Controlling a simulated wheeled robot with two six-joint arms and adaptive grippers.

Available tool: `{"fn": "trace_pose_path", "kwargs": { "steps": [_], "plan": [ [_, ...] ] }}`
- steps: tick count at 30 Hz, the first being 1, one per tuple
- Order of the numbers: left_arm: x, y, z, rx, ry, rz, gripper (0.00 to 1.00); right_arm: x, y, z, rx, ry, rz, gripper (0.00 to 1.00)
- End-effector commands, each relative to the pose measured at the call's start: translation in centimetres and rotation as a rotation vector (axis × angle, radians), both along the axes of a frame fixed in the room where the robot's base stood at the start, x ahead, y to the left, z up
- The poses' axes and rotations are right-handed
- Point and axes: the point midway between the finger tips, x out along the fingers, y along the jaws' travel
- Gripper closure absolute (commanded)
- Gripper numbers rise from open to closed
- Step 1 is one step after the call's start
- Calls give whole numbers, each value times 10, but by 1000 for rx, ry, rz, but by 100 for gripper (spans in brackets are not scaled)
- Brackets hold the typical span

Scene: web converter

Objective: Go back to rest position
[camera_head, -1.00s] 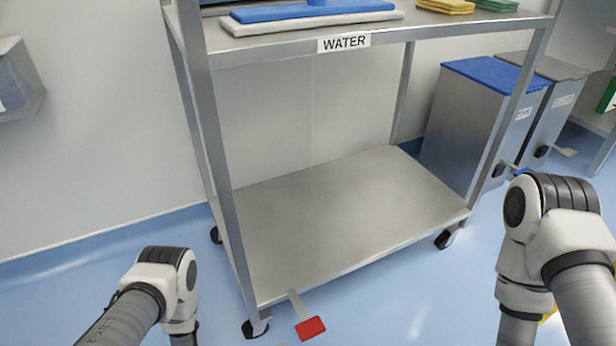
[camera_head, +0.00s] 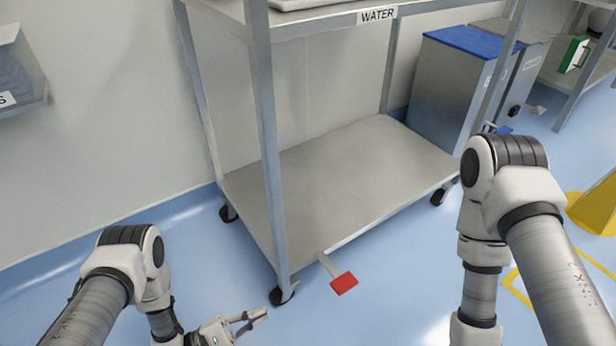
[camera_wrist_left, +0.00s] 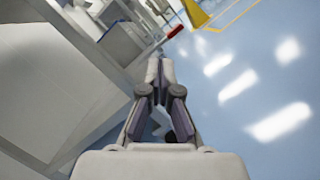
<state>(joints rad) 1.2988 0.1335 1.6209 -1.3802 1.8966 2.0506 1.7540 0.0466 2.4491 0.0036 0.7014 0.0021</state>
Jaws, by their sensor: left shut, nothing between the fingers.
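My left gripper (camera_head: 256,318) is low at the bottom of the head view, in front of the cart's near-left wheel and over the blue floor. It is shut and empty. In the left wrist view its fingertips (camera_wrist_left: 160,66) come together with nothing between them. My right arm stands at the right of the head view, bent downward. The right gripper is outside the picture.
A steel cart (camera_head: 340,190) labelled WATER stands ahead on wheels, its lower shelf bare. A red pedal (camera_head: 344,283) sticks out at its front. Blue-lidded bin (camera_head: 455,85) stands behind right. A yellow object (camera_head: 597,208) is at far right. A wall holder (camera_head: 20,75) hangs left.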

Motion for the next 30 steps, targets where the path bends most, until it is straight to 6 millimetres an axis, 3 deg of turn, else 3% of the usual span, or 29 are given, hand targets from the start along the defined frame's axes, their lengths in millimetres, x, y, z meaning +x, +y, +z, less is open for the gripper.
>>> {"fn": "trace_pose_path", "kwargs": {
  "steps": [6,9,13,16,20,24,27,30],
  "plan": [
    [30,-8,67,19,-24,43,100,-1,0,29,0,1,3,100],
    [50,-11,95,150,-28,145,100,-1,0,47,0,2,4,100],
    [61,-4,103,463,-72,277,100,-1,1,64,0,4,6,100],
    [54,15,95,790,-104,321,100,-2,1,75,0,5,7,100],
    [9,57,76,1274,-122,211,100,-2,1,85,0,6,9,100],
    [-70,102,54,1661,-108,-124,100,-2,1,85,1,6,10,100],
    [-121,124,49,1790,-110,-393,100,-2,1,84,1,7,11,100],
    [-153,136,49,1839,-161,-632,100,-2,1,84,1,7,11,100]
  ]
}}
